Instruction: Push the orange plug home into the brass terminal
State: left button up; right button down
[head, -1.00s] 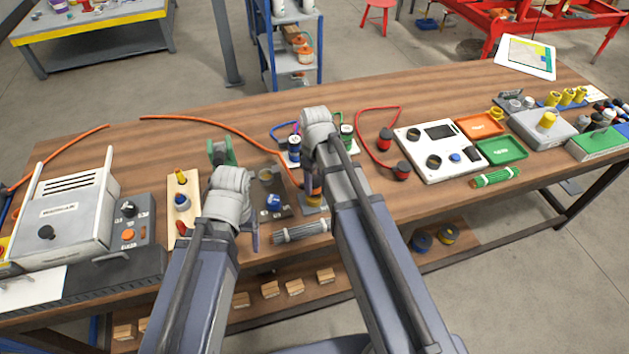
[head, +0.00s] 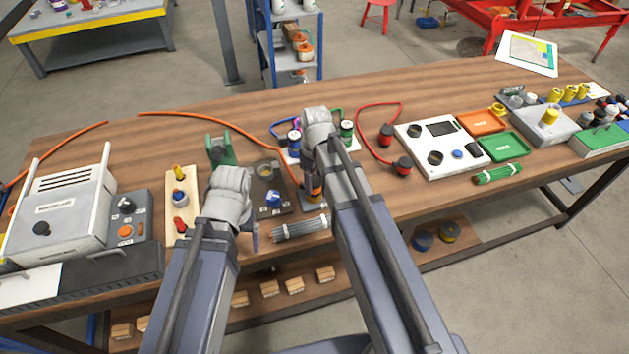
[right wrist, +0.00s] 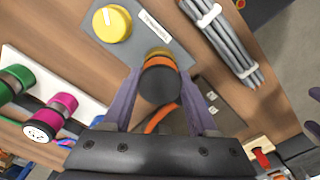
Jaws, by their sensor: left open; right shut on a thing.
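The orange plug (right wrist: 160,84), with a dark rear end and an orange band, is between the fingers of my right gripper (right wrist: 159,98), which is shut on it. In the head view the plug (head: 314,188) shows small below my right wrist. The brass terminal (right wrist: 158,52) shows as a brass rim just past the plug, at the edge of a grey plate. The plug is lined up over it and hides most of it; I cannot tell how deep it sits. My left gripper (head: 253,238) is open and empty near the table's front edge, partly hidden by its wrist.
The grey plate (right wrist: 175,45) carries a yellow knob (right wrist: 112,23). A grey rod bundle (head: 300,228) lies close by, and a dark panel with a blue knob (head: 273,199) stands to the left. An orange cable (head: 225,124) runs across the table to the plug.

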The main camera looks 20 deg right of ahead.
jog(key=shift+f+b, duration=0.5)
jog(key=shift+f, duration=0.05)
jog(key=shift+c, duration=0.5)
grip_release()
jog(key=shift+r, duration=0.2)
notch_tip(320, 180, up, 8)
jog(key=p, duration=0.8)
jog(key=shift+f, duration=0.2)
jog(key=shift+f, duration=0.2)
